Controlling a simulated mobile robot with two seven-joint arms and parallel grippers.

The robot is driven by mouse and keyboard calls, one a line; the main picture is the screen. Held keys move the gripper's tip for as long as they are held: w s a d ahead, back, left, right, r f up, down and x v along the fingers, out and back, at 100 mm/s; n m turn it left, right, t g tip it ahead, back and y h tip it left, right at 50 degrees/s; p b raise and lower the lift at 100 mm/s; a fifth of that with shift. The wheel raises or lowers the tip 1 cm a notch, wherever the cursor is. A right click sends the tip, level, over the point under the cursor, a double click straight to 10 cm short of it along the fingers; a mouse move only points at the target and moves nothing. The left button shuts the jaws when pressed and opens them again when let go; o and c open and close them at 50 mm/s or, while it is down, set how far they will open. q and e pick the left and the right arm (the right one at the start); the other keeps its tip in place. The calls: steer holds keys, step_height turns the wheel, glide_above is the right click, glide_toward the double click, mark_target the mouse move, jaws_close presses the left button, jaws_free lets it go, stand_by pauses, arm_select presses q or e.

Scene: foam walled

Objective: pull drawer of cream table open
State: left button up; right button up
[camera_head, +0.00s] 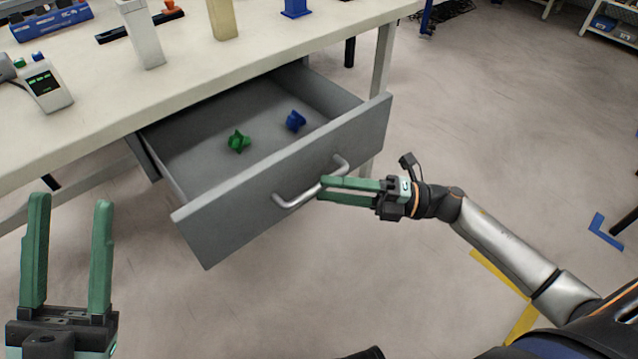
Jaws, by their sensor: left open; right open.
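The cream table (95,112) stands across the upper left. Its grey drawer (232,222) is pulled well out, and its inside shows. The drawer's silver handle (296,198) is on the front panel. My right gripper (322,188) is open, with its green fingers at the right part of the handle; I cannot tell whether they touch it. My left gripper (72,203) is open and empty at the lower left, fingers pointing up, apart from the drawer.
In the drawer lie a green piece (238,141) and a blue piece (296,121). On the tabletop are a meter-like device (45,88), a pale block (142,35), a beige block (221,20) and a blue bin (50,20). The floor to the right is mostly clear.

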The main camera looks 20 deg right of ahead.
steer(key=v, duration=0.9)
steer(key=shift+d+p, duration=0.2)
steer(key=shift+p, duration=0.25)
steer(key=shift+r, duration=0.1)
